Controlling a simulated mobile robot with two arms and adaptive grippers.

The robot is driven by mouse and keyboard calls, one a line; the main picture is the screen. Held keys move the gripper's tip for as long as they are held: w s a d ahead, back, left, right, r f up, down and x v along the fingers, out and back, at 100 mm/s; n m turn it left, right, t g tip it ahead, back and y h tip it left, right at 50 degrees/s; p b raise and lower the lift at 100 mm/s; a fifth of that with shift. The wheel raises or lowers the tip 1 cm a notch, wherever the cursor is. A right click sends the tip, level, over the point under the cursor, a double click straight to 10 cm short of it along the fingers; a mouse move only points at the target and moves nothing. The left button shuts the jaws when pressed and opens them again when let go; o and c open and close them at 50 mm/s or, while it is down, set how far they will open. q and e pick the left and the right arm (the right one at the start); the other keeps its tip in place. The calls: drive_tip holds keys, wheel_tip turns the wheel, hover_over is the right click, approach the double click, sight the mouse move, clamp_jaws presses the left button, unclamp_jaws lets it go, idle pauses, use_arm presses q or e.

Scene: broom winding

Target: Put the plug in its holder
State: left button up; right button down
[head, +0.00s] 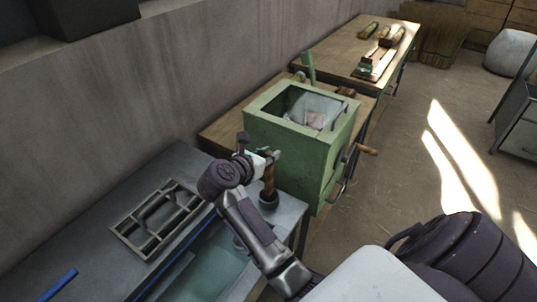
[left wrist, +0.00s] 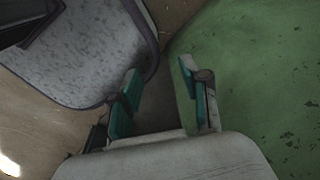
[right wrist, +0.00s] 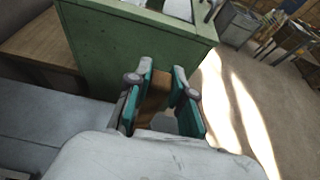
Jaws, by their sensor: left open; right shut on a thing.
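My right gripper (head: 266,156) is shut on a brown, wooden-looking piece, which I take to be the plug (head: 268,179). The piece also shows between the fingers in the right wrist view (right wrist: 157,92). In the head view it is roughly upright, its lower end at a dark round cup (head: 268,200) on the grey bench, perhaps its holder. I cannot tell whether it sits inside the cup or just above it. My left gripper (left wrist: 160,103) is open and empty in the left wrist view, near a green surface; it is not visible in the head view.
A green box-like machine (head: 300,155) with an open top and a side crank stands right behind the cup. A metal divider frame (head: 150,240) lies on the grey bench at left. A wooden table (head: 345,47) with brush parts stands farther back. Open floor lies at right.

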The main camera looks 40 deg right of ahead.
drive_tip(key=shift+f+b, duration=0.55)
drive_tip(key=c, duration=1.3)
unclamp_jaws()
